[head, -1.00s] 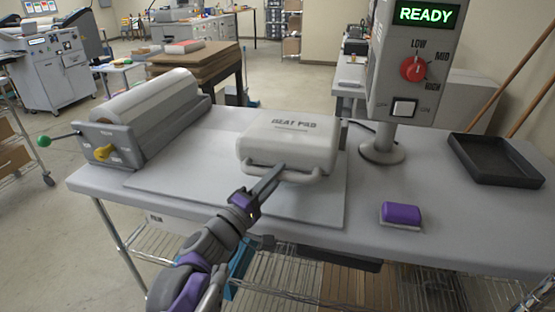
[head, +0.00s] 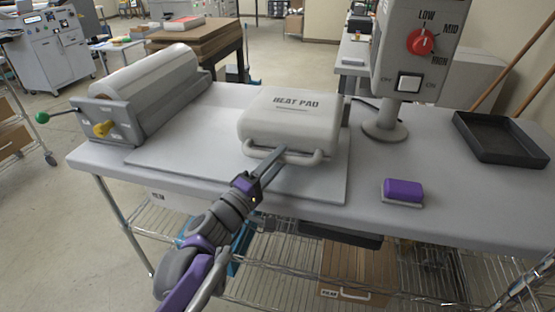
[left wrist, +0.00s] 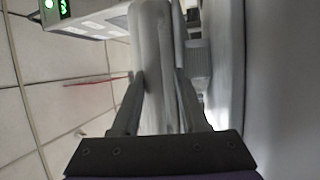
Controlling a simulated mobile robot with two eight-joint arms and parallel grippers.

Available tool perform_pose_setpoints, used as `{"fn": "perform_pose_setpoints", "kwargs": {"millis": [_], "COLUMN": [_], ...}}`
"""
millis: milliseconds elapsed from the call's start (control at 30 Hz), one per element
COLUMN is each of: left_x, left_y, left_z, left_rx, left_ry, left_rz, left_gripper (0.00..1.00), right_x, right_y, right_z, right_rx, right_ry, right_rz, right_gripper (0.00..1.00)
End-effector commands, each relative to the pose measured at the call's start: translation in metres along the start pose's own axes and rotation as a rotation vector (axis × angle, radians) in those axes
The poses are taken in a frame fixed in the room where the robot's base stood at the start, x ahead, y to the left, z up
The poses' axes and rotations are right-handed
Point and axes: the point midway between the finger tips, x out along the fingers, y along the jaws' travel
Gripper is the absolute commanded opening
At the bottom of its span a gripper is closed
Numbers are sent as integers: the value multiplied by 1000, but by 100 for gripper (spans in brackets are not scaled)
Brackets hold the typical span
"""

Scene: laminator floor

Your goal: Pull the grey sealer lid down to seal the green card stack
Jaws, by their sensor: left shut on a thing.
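The grey sealer lid (head: 290,118), marked HEAT PAD, lies nearly level over the flat grey sealer base (head: 200,165). Its bar handle (head: 318,157) runs along the front edge. My left gripper (head: 282,152) reaches in from the front, its fingers shut on the handle. In the left wrist view the fingers (left wrist: 158,76) close on either side of a pale grey part. The green card stack is not visible; I cannot tell how tightly the lid sits on the base. My right gripper is not in view.
A control post (head: 410,50) with a red dial stands behind right. A purple-topped block (head: 403,190) and a black tray (head: 500,138) sit on the right of the table. A roller machine (head: 140,100) stands at the left.

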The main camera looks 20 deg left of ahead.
Motion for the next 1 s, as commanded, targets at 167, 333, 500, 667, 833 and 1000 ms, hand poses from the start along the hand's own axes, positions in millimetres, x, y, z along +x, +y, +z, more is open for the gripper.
{"fn": "perform_pose_setpoints", "kwargs": {"millis": [167, 333, 500, 667, 833, 1000], "left_x": [0, 0, -17, -50, -82, -102], "left_y": [0, 1, 1, 1, 1, 1], "left_z": [0, 0, -2, -1, -1, -1], "left_rx": [0, -1, 1, 2, 1, 1], "left_ry": [0, 1, 3, 4, 4, 2], "left_rz": [0, 1, 0, 1, 1, 1], "left_gripper": [38, 38, 38, 38, 38, 38], "right_x": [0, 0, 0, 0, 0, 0], "right_y": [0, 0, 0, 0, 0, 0], "right_z": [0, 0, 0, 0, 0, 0], "right_rx": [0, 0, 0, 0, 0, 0], "right_ry": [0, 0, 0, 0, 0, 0], "right_rz": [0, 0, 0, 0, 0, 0], "right_gripper": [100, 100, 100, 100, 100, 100]}}
